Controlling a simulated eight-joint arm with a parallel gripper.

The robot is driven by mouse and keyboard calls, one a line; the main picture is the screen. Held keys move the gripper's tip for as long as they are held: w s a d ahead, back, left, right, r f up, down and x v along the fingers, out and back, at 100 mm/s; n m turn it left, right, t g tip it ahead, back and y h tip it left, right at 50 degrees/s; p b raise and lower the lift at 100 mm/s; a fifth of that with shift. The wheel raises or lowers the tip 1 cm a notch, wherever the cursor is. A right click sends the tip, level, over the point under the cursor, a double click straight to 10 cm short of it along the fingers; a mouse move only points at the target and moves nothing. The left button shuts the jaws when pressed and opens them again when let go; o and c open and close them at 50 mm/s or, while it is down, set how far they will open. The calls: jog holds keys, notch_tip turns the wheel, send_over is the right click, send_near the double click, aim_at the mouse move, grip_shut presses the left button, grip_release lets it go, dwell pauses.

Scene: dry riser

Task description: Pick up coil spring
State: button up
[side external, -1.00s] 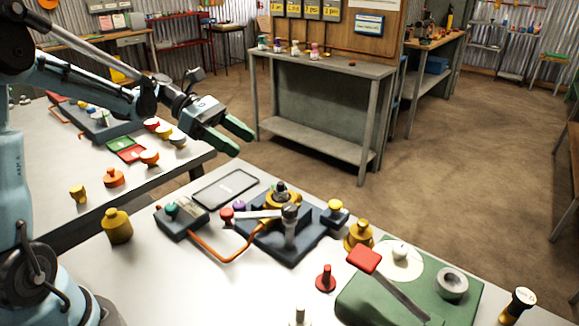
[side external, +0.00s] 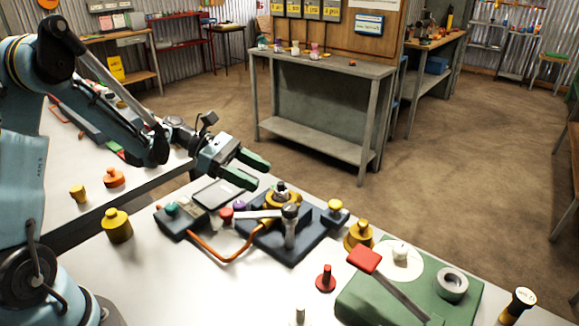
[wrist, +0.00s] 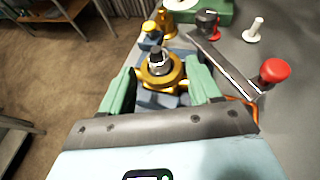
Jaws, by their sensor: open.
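My gripper (side external: 249,169) is open and empty, above the back left of a dark fixture (side external: 300,248). In the wrist view its two green fingers (wrist: 162,68) point toward a gold round fitting (wrist: 160,76), which lies between them in the picture. A small dark cylindrical piece with a lighter top (wrist: 157,57) stands upright in the gold fitting; it also shows in the side view (side external: 281,188). It may be the coil spring, but its coils are too small to make out. The gripper is apart from it, up and to the left in the side view.
A lever with a red knob (wrist: 275,71) stands right of the fingers in the wrist view. An orange cable (side external: 225,258) joins the fixture to a dark box (side external: 181,222). A gold weight (side external: 117,226), red peg (side external: 325,279) and green base (side external: 350,305) stand around it.

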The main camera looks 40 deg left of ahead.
aim_at(277, 185)
jog(key=shift+x, duration=2.75)
jog(key=shift+w+a, duration=0.1)
jog(key=shift+w, duration=0.05)
jog(key=c, duration=1.1)
